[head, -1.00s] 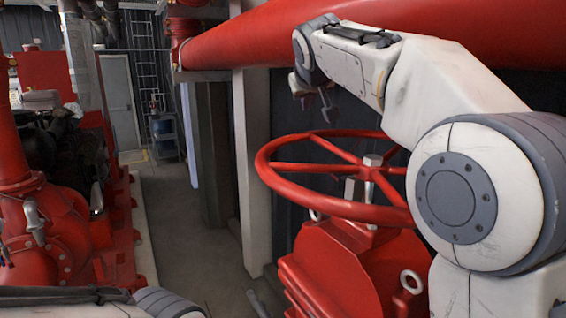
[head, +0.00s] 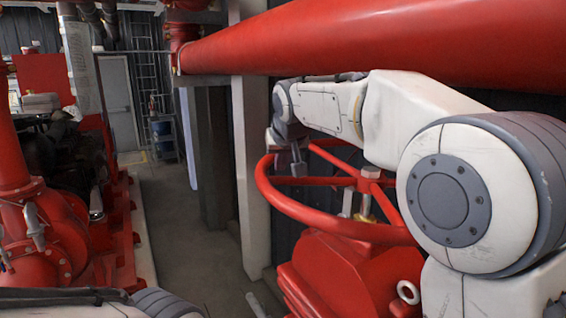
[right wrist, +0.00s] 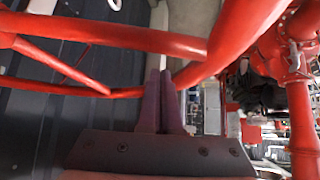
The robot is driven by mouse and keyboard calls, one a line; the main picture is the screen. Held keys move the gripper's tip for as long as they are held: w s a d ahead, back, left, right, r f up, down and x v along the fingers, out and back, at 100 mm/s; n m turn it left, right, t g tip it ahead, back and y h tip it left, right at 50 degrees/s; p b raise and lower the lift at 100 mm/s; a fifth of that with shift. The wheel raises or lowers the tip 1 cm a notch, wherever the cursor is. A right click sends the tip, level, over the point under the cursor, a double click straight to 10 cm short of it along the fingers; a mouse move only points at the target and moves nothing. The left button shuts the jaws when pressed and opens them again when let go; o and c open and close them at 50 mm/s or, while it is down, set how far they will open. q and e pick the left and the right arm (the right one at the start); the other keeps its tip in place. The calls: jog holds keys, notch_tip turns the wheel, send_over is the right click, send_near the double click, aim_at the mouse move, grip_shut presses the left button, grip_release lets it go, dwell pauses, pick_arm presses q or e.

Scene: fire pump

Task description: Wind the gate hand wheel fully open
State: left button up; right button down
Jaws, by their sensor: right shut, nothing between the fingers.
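The red hand wheel (head: 340,228) lies roughly level on top of the red gate valve body (head: 345,275) in the head view. My right gripper (head: 298,165) points down at the wheel's rear left, by the rim and a spoke. In the right wrist view its fingers (right wrist: 164,105) are shut together and empty. A red bar of the wheel (right wrist: 110,35) crosses that view, and another passes beside the fingertips. I cannot tell whether they touch. My left gripper is outside the view.
A thick red pipe (head: 370,45) runs above the wheel and my right arm. A pale post (head: 253,170) stands just left of the wheel. Red pump machinery (head: 50,235) fills the left side. A clear floor aisle (head: 195,245) lies between.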

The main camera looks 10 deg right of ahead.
jog(key=shift+s+f+p, duration=0.15)
jog(key=shift+s+p, duration=0.05)
jog(key=shift+s, duration=0.5)
jog(key=shift+s+f+p, duration=0.15)
jog(key=shift+s+p, duration=0.05)
jog(key=shift+s, duration=0.5)
